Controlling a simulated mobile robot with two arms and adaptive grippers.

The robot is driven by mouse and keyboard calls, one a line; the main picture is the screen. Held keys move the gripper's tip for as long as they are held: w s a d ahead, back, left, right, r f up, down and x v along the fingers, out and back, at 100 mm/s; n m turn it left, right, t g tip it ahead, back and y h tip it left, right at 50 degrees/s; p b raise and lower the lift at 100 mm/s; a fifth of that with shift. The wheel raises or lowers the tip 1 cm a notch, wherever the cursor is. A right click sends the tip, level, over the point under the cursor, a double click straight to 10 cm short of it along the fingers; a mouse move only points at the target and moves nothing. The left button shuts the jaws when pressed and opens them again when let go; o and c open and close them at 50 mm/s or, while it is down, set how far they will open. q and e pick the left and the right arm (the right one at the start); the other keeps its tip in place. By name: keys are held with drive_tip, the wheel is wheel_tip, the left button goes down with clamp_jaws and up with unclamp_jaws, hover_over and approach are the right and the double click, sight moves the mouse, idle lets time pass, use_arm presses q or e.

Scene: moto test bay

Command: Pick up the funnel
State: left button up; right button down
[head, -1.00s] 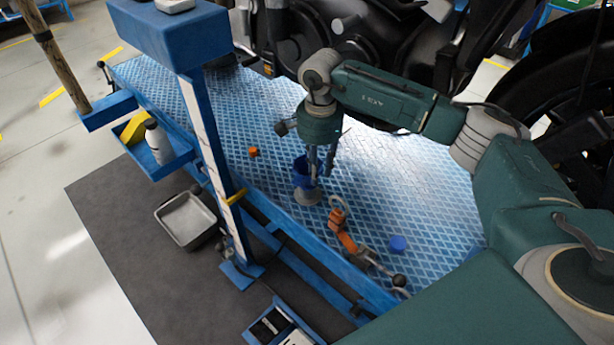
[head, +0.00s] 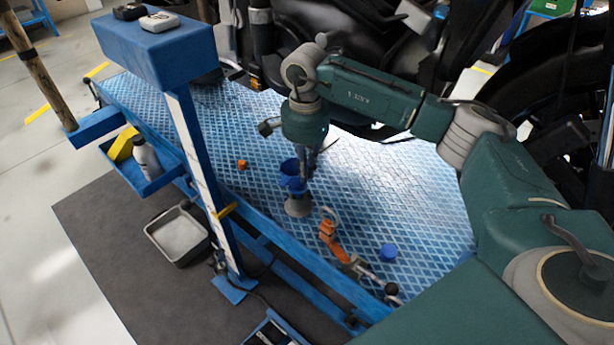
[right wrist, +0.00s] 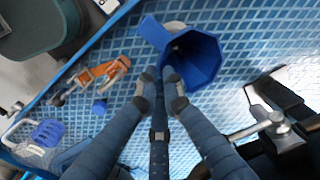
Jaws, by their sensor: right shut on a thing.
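The blue funnel (head: 289,169) is above the blue patterned platform, over a grey round piece (head: 298,208). In the right wrist view the funnel (right wrist: 208,62) shows its wide angular mouth, with a blue tab at its upper left. My right gripper (head: 306,172) points down at the funnel; its fingers hide part of it in the head view. In the right wrist view the fingertips of my right gripper (right wrist: 160,88) are close together at the funnel's near edge, shut on it. The exact contact is partly hidden. My left gripper is in neither view.
An orange-and-metal tool (head: 335,243) and a small blue cylinder (head: 388,252) lie on the platform (head: 430,215) to the right. A small orange block (head: 242,165) lies left. A blue post (head: 205,180) stands at the left edge. A dark motorcycle (head: 370,40) stands behind.

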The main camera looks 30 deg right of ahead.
drive_tip(key=s+a, duration=0.3)
drive_tip(key=a, duration=0.5)
drive_tip(key=s+a, duration=0.3)
drive_tip(key=a, duration=0.5)
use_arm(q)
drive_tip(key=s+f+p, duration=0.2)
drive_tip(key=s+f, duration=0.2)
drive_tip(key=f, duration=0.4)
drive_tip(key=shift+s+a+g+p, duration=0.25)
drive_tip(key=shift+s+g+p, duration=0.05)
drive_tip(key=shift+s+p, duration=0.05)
use_arm(e)
drive_tip(key=shift+w+a+r, duration=0.1)
drive_tip(key=shift+a+r, duration=0.05)
drive_tip(key=shift+r, duration=1.05)
drive_tip(key=shift+a+r, duration=0.1)
drive_tip(key=shift+r, duration=1.05)
